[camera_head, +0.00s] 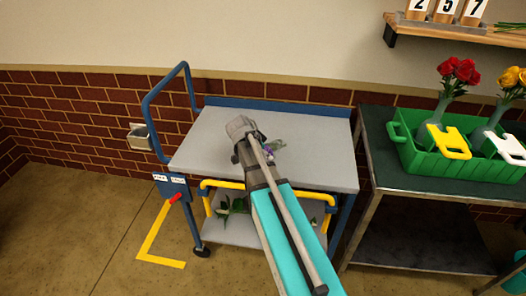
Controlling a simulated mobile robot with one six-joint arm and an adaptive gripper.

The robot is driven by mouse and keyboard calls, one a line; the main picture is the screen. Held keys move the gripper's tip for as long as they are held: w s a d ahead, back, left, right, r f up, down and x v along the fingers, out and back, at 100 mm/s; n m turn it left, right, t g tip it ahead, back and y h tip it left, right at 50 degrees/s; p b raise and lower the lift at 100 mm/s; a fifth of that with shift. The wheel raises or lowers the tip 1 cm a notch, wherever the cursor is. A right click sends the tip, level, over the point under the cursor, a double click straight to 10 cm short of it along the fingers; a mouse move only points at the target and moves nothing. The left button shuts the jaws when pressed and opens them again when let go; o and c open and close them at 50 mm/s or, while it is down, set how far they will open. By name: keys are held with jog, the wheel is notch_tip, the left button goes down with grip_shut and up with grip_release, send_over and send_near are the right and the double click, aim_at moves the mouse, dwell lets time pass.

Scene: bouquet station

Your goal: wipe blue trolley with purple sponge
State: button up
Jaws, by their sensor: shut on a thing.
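The blue trolley has a blue frame and handle, and a grey top (310,125). My arm reaches over the top, and its wrist bends down near the middle. My gripper (272,147) is mostly hidden behind my arm, low over the trolley top. It is shut on a small purple thing, the purple sponge (279,144), of which only a little shows. I cannot tell whether the sponge touches the top.
Green leafy bits lie on the trolley's lower shelf (225,233), behind a yellow rail. A dark table (385,165) stands close on the right with a green crate (435,180) of flower vases. A wall shelf (450,31) hangs above.

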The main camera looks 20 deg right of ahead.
aim_at(276, 147)
jog(key=shift+s+a+f, duration=0.1)
jog(key=shift+s+a, duration=0.5)
jog(key=shift+s, duration=0.35)
jog(key=shift+s, duration=0.1)
jog(key=shift+s+d, duration=0.25)
jog(key=shift+d, duration=0.2)
jog(key=shift+s+d, duration=0.2)
jog(key=shift+d, duration=0.25)
jog(key=shift+w, duration=0.1)
jog(key=shift+w+d, duration=0.55)
jog(key=shift+w, duration=0.25)
jog(key=shift+w+d, duration=0.55)
jog(key=shift+w, duration=0.2)
jog(key=shift+w, duration=0.1)
jog(key=shift+w+d, duration=0.55)
jog(key=shift+w, duration=0.2)
jog(key=shift+w+d, duration=0.5)
jog(key=shift+w, duration=0.25)
